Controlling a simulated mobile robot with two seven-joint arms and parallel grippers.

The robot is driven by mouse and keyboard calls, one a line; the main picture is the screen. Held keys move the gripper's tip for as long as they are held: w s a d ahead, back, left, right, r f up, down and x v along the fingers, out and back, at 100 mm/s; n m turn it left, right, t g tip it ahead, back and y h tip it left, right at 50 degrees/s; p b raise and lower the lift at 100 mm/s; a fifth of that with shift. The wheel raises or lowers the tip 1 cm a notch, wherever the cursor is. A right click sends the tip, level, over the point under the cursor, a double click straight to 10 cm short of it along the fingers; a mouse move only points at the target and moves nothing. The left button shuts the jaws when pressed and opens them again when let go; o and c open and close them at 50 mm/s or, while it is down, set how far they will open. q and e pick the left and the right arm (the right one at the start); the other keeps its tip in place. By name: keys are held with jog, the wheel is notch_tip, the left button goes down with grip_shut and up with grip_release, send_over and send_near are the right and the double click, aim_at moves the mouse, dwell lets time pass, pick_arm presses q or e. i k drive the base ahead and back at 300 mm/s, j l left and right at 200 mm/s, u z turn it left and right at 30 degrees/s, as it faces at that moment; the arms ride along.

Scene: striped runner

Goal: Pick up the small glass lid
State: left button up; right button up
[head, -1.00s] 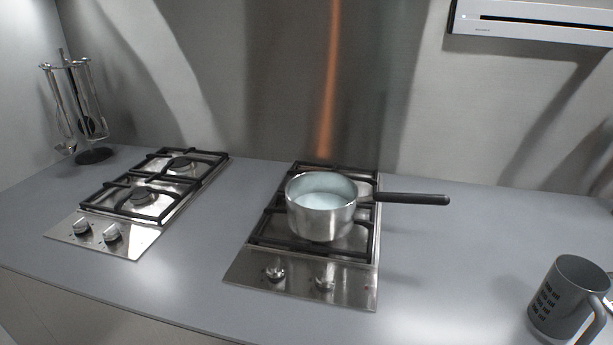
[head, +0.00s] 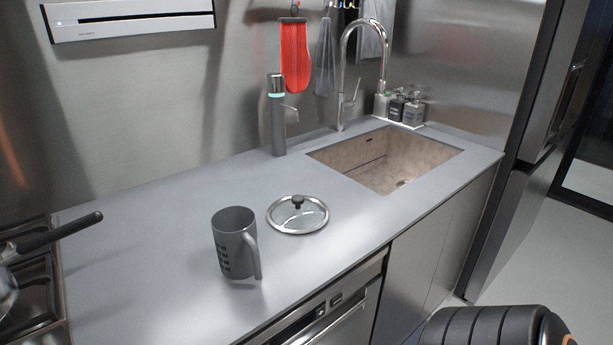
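The small glass lid (head: 297,215) lies flat on the grey counter in the head view, knob upward. It is round and clear with a metal rim and a dark knob. It sits just right of a grey mug, close to it but apart. Nothing covers the lid. Neither of my grippers is in view. A dark ribbed part at the lower right edge seems to be part of my arm; no fingers show on it.
The grey mug (head: 234,243) has its handle toward the right front. A pan handle (head: 53,237) sticks out over the counter at left. A tall dispenser (head: 278,118) stands behind the lid. The sink (head: 355,151) is at the back right. The counter (head: 150,215) is clear around these.

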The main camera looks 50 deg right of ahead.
aim_at(297, 213)
jog(key=k+l+u, duration=0.1)
jog(key=l, duration=0.35)
jog(key=k+l+u, duration=0.1)
jog(key=l, duration=0.3)
jog(key=k+l+u, duration=0.1)
jog(key=k+l, duration=0.2)
jog(key=k+l+u, duration=0.1)
jog(key=l, duration=0.4)
jog(key=k+l, duration=0.05)
jog(key=k, duration=0.05)
